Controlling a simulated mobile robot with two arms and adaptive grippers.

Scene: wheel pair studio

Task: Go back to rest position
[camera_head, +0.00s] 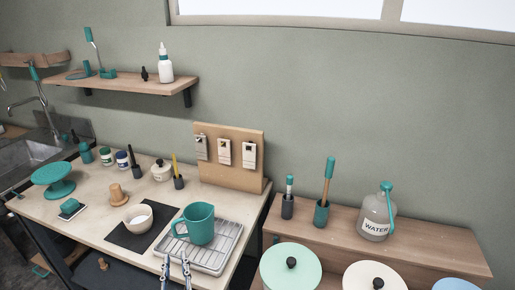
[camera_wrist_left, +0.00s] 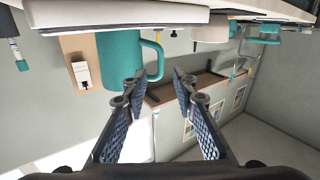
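My left gripper (camera_head: 176,269) shows at the bottom edge of the head view, in front of the near edge of the worktop. Its two fingers are apart with nothing between them, as the left wrist view also shows (camera_wrist_left: 158,84). A teal jug (camera_head: 199,223) stands upright on a metal drying rack (camera_head: 226,248), beyond the fingers and apart from them. The jug also shows upside down in the left wrist view (camera_wrist_left: 120,60). My right gripper shows in neither view.
A white bowl (camera_head: 138,218) sits on a dark mat (camera_head: 116,236) left of the rack. A pegboard (camera_head: 230,172) stands behind. To the right, a wooden shelf (camera_head: 430,247) holds a water bottle (camera_head: 376,220); round lidded containers, one with a mint lid (camera_head: 290,275), are in front.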

